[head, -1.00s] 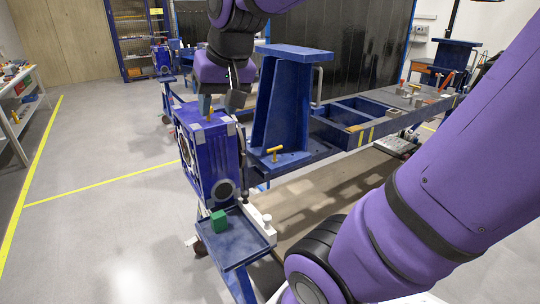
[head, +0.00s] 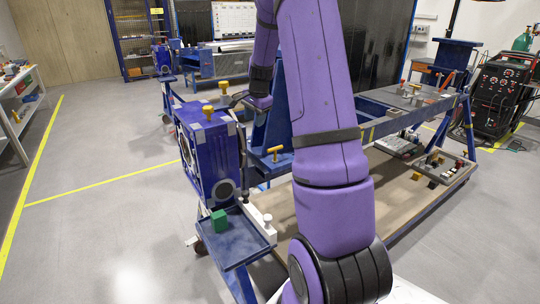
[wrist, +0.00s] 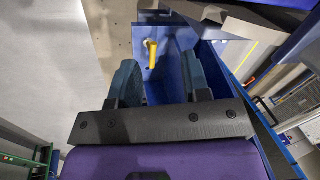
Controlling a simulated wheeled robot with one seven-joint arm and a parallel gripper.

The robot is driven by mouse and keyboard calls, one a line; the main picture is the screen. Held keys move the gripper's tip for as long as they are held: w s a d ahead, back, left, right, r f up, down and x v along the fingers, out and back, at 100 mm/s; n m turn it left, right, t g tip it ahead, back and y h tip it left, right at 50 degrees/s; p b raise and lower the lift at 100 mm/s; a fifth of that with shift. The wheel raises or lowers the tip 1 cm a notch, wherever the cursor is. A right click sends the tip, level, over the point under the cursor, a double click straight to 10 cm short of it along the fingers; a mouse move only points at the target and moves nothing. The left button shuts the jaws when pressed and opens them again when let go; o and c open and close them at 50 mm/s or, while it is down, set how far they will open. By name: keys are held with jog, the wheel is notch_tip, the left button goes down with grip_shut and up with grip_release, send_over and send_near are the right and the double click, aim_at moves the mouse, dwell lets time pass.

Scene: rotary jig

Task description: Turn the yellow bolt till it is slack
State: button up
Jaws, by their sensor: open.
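In the wrist view a yellow bolt (wrist: 152,54) with a bent or T-shaped head stands on a blue metal surface. It shows in the gap between the fingers of my gripper (wrist: 159,62). The fingers are apart and I see no contact with the bolt. In the head view yellow T-handled bolts show on top of the blue box (head: 208,110), just above it (head: 224,87) and on the blue plate beside it (head: 274,150). I cannot tell for sure which one is in the wrist view.
The blue box (head: 213,158) stands on a blue frame. A green block (head: 219,220) sits on a tray (head: 238,246) below it. A blue upright (head: 270,125) and long frame lie behind my arm. Open floor (head: 100,225) is on the left.

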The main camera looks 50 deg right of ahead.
aim_at(271, 149)
jog(key=d+f+m, duration=0.3)
jog(key=d+f, duration=0.6)
jog(key=shift+g, duration=0.3)
jog(key=f, duration=0.3)
jog(key=w+f, duration=0.1)
jog(key=f, duration=0.3)
jog(key=d+f, duration=0.1)
jog(key=f, duration=0.2)
jog(key=shift+w+f, duration=0.3)
jog(key=shift+f, duration=0.05)
grip_shut()
